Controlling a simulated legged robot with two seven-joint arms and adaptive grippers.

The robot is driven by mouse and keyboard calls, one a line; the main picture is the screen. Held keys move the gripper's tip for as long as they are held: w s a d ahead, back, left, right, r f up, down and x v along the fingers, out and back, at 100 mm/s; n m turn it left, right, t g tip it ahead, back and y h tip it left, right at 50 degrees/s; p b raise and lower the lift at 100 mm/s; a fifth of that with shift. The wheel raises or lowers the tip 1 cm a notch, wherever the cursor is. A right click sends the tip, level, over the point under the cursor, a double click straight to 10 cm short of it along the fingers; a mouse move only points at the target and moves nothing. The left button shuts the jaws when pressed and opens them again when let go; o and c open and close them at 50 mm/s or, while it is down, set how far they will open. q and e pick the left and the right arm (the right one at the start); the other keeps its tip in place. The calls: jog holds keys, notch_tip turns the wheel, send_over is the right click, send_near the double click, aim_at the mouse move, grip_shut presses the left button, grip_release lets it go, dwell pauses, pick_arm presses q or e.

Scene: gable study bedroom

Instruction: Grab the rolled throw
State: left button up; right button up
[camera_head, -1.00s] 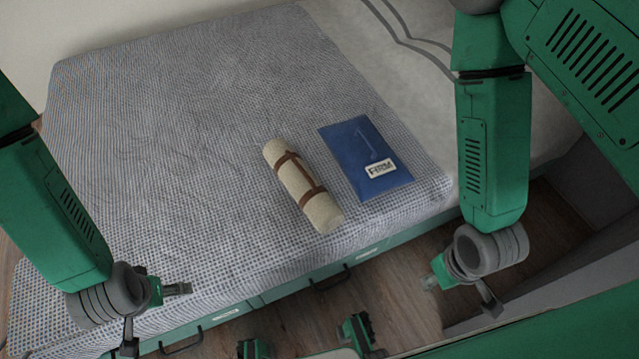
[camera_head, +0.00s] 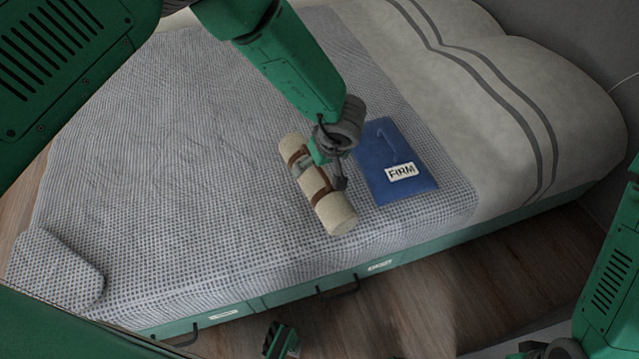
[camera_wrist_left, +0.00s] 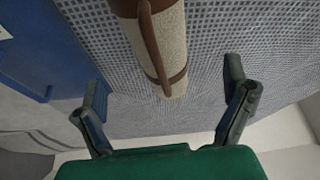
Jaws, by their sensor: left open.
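The rolled throw (camera_head: 337,212) is a cream cylinder with brown straps, lying on the bed's checked cover. My left gripper (camera_head: 322,177) is over the throw's middle in the head view and hides part of it. In the left wrist view the throw (camera_wrist_left: 171,45) lies ahead, between the lines of the open fingers of my left gripper (camera_wrist_left: 166,88). The fingers are apart and not closed on it; contact cannot be told. My right arm is at the lower right of the head view, its gripper (camera_head: 535,350) partly cut off by the bottom edge.
A blue packet labelled FIRM (camera_head: 385,150) lies close to the right of the throw. The bed (camera_head: 180,170) has green drawers with dark handles (camera_head: 340,288) along its front. A striped pale cover (camera_head: 480,110) fills the right side. The checked cover left of the throw is clear.

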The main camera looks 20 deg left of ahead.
aim_at(319, 169)
pick_arm(q)
jog(key=b+x, duration=0.1)
jog(key=x, duration=0.2)
jog(key=shift+w+f, duration=0.1)
jog(key=shift+f, duration=0.2)
jog(key=b+x, duration=0.3)
jog(key=x, duration=0.2)
jog(key=shift+w+f, duration=0.1)
jog(key=shift+w, duration=0.05)
jog(key=shift+a, duration=0.1)
jog(key=shift+r, duration=0.2)
jog(key=c, duration=1.7)
